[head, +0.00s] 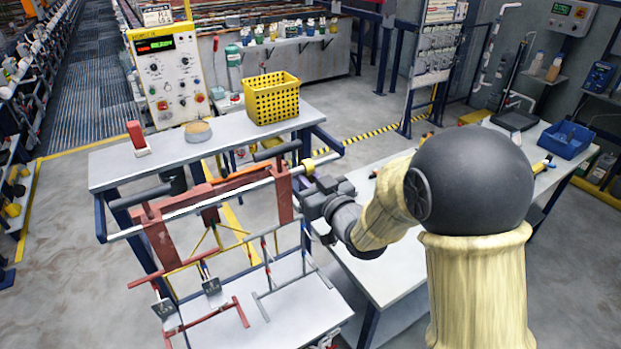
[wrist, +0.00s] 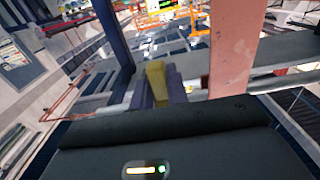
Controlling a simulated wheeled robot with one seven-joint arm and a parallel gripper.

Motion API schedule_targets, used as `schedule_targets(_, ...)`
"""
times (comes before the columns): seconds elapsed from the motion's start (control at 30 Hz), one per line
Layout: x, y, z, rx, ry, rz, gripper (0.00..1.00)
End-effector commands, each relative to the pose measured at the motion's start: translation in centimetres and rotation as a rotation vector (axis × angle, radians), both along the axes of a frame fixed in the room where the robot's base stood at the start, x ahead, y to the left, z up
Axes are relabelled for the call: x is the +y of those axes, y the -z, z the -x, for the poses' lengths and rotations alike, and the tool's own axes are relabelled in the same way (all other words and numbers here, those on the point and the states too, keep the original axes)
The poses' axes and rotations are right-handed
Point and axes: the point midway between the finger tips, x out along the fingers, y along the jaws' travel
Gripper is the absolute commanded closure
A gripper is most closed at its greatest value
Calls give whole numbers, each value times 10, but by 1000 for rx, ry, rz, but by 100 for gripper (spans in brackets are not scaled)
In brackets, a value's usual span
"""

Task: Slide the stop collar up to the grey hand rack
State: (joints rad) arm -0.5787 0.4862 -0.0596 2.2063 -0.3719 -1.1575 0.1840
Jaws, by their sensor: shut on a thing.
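The stop collar (head: 308,167) is a small yellow ring on the pale rail (head: 325,160), right of the right red upright plate (head: 283,197). My gripper (head: 315,186) reaches it from the lower right and is shut on it. In the wrist view the yellow collar (wrist: 156,78) sits between the dark fingers of my gripper (wrist: 158,92), with the red plate (wrist: 237,45) to its right. A grey hand rack (head: 268,300) of thin bars is in the head view, below and left of my gripper, over the white lower table. How its top is held is unclear.
A red rack (head: 215,315) with dark tags is left of the grey one. A white table (head: 385,275) lies under my arm.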

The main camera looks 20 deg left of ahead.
Motion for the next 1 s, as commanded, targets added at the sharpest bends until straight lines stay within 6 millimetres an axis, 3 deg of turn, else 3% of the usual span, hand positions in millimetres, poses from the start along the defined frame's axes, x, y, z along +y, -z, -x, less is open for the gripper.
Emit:
schedule_targets(0.03,0,-1,0,-1,1,-1,100)
schedule_targets(0.07,0,-1,0,-1,1,-1,82)
schedule_targets(0.17,0,-1,-1,-1,1,-1,63)
schedule_targets(0.57,-4,1,2,1,2,-1,62)
schedule_targets(1.0,-51,3,42,-1,3,-2,62)
